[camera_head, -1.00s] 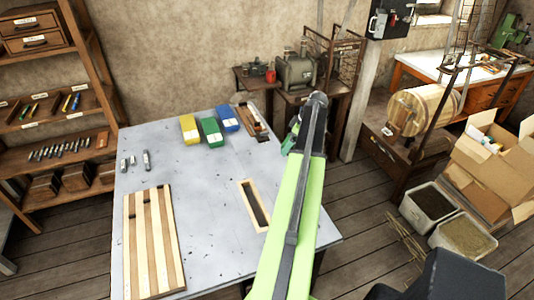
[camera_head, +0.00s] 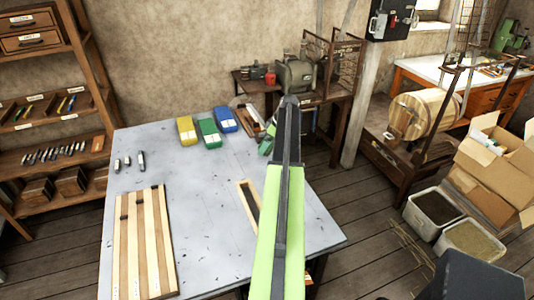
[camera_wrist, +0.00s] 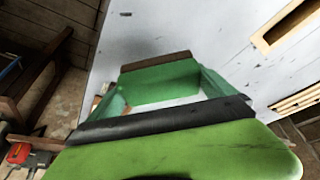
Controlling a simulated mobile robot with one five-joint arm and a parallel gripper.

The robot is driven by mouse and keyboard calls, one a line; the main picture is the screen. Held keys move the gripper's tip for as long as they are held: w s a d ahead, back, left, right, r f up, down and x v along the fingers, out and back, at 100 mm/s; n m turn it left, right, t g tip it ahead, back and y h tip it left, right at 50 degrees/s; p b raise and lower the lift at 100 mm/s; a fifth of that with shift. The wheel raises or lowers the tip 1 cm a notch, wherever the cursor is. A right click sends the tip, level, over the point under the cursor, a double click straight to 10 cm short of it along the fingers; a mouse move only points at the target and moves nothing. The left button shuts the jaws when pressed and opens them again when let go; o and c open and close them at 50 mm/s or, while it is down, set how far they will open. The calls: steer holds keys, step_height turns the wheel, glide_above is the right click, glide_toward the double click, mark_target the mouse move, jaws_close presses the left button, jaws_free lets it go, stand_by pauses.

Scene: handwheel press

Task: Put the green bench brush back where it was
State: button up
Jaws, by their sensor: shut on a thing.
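The green bench brush (camera_wrist: 160,88) is in my gripper (camera_wrist: 158,80) in the wrist view, a green block with a dark brown strip along its far edge. The fingers stand on either side of it, shut on it. In the head view my arm hides most of the gripper; a green part of the gripper or brush (camera_head: 266,145) shows left of the arm's end, by the right edge of the grey table (camera_head: 190,180). I cannot tell its height exactly.
Yellow (camera_head: 187,131), green (camera_head: 209,134) and blue (camera_head: 225,120) bins stand at the table's back. A wooden tray (camera_head: 250,121) lies beside them. A framed slot (camera_head: 246,200) and a slatted wooden board (camera_head: 145,240) lie nearer. The table's middle is clear.

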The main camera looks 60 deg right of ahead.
steer(key=shift+f+b, duration=1.65)
steer(key=shift+f, duration=0.4)
steer(key=o, duration=1)
steer(key=shift+r, duration=0.1)
steer(key=shift+c, duration=0.2)
steer(key=shift+r+p, duration=0.3)
steer(key=shift+p, duration=0.1)
steer(key=p+v, duration=1)
steer(key=v, duration=0.1)
steer(key=shift+s+r+p, duration=0.15)
steer(key=shift+r+p, duration=0.2)
steer(key=shift+p, duration=0.05)
